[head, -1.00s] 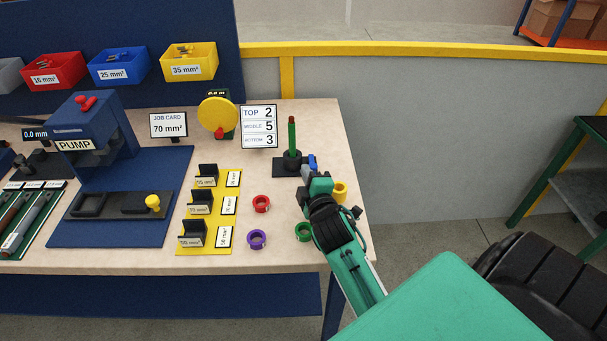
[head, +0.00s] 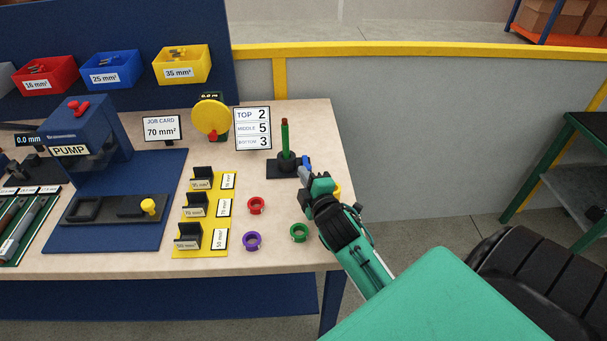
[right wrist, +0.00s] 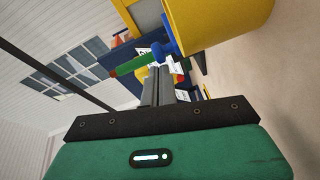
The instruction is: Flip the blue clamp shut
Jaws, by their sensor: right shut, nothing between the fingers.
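The blue clamp (head: 307,164) is a small blue piece beside the black base (head: 284,169) that holds an upright green cable (head: 285,138) with a reddish-brown top. My right gripper (head: 309,179) is just in front of the clamp, and its body partly hides it. In the right wrist view, the gripper's fingers (right wrist: 157,88) are together with nothing between them. Beyond their tips show the blue clamp (right wrist: 167,36) and the green cable (right wrist: 130,65). I cannot tell whether the fingers touch the clamp. My left gripper is not in view.
A yellow ring (head: 338,188) is partly hidden behind my right gripper and looms large in the wrist view (right wrist: 220,18). Red (head: 256,205), green (head: 299,232) and purple (head: 252,241) rings lie to the left. A number card (head: 252,129) stands behind. The table's right edge is close.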

